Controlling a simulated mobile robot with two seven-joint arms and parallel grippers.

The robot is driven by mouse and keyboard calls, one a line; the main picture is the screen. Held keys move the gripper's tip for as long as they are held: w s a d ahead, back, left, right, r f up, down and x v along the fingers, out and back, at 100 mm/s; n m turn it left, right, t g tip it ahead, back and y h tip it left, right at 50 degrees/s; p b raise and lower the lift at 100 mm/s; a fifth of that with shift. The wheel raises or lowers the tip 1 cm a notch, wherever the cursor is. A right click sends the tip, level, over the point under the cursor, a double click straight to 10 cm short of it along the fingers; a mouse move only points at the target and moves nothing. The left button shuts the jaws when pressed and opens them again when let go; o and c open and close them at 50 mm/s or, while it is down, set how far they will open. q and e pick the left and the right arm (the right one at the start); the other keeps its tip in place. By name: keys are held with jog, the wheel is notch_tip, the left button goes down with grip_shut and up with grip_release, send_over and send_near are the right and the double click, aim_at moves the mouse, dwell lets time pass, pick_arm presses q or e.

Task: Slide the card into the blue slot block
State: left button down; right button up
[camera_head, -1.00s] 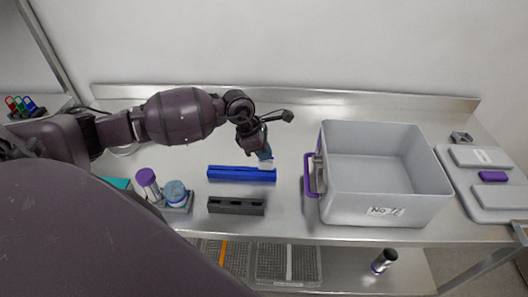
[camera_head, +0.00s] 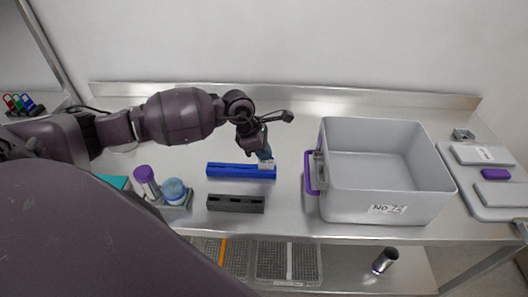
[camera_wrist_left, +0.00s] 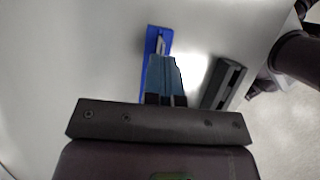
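The blue slot block (camera_head: 228,170) lies on the steel bench; it also shows in the wrist view (camera_wrist_left: 151,46). My left gripper (camera_head: 266,156) is over the right end of the block, pointing down. In the wrist view its blue fingers (camera_wrist_left: 163,62) are closed together on a thin whitish card (camera_wrist_left: 160,46). The card (camera_head: 266,163) shows below the fingertips at the block's right end. I cannot tell whether its lower edge is inside the slot or just above it. My right gripper is not in view.
A dark grey slotted block (camera_head: 236,204) lies in front of the blue one. A large grey bin (camera_head: 384,198) with a purple handle stands to the right. Purple-capped and blue-capped containers (camera_head: 147,178) (camera_head: 175,190) stand at the left. Bench is clear behind the block.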

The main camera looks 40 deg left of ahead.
pick_arm(q)
jog(key=shift+f+b, duration=0.6)
jog(key=shift+f, duration=0.05)
dwell(0.8)
dwell(0.4)
jog(key=c, duration=0.8)
grip_release()
jog(key=shift+c, duration=0.2)
jog(key=shift+r+p, duration=1.8)
jog(key=shift+r, duration=1.75)
jog(key=shift+f, duration=0.1)
